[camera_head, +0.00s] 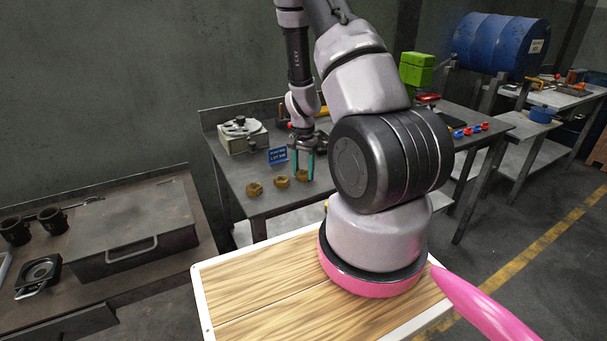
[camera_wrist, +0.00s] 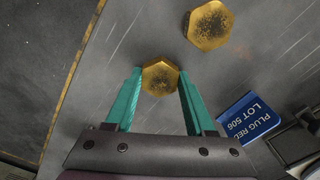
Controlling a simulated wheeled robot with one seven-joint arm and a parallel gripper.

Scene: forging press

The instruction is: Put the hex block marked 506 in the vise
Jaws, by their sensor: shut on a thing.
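My gripper (camera_head: 303,172) points down over the grey table, and its teal fingers also show in the wrist view (camera_wrist: 160,80). The fingers are shut on a brass hex block (camera_wrist: 160,76), gripped near the fingertips. I cannot tell whether it is clear of the table top. A second brass hex block (camera_wrist: 209,25) lies close by; in the head view one block (camera_head: 281,182) is near my gripper and another (camera_head: 254,189) is further left. A blue sign (camera_wrist: 248,118) reads "PLUG RED LOT 506". No number is readable on the blocks. I cannot pick out the vise.
A machine with a round plate (camera_head: 242,130) stands at the table's back left. A green block (camera_head: 416,68) and small red and blue items (camera_head: 468,131) are on the right. A blue drum (camera_head: 500,45) is behind. A grey lidded case (camera_head: 130,232) sits on the left bench.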

